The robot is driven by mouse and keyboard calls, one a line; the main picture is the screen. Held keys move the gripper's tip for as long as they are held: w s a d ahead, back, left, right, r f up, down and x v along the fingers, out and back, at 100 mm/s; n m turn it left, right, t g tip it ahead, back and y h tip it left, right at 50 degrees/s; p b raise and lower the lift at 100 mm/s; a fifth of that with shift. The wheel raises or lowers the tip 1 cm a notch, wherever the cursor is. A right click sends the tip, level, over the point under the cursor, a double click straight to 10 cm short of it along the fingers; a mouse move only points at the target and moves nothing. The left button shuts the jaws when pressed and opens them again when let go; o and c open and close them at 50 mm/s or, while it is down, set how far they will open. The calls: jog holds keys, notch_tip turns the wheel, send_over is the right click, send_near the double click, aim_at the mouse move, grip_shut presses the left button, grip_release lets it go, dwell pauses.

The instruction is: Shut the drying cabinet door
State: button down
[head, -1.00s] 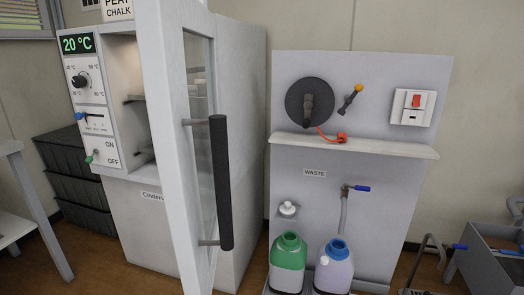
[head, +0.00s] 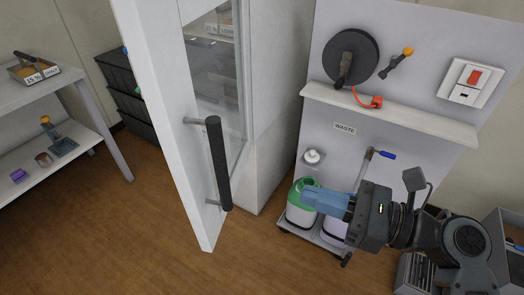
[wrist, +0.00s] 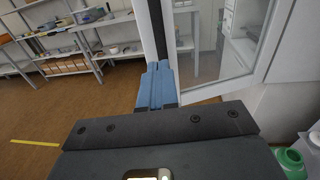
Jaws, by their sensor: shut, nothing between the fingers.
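The drying cabinet door (head: 162,110) stands open in the head view, swung out toward me, with a white frame, a glass pane and a long dark vertical handle (head: 219,163). The cabinet body (head: 270,100) is behind it, its front partly hidden by the door. My gripper (head: 308,197) is shut and empty, its blue fingers pointing left, to the right of the handle and apart from it in the head view. In the wrist view the blue fingers (wrist: 157,85) are together, with the dark handle (wrist: 157,30) and door glass (wrist: 205,45) ahead of them.
A waste stand (head: 400,120) with a hose reel (head: 351,57), a red switch and a green-topped container (head: 300,212) is on the right, close to my gripper. A shelf table (head: 60,90) stands at the left. The floor (head: 130,240) before the door is clear.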

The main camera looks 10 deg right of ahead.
send_near(226, 164)
jog(key=x, duration=0.7)
jog(key=shift+d+f, duration=0.1)
dwell(0.4)
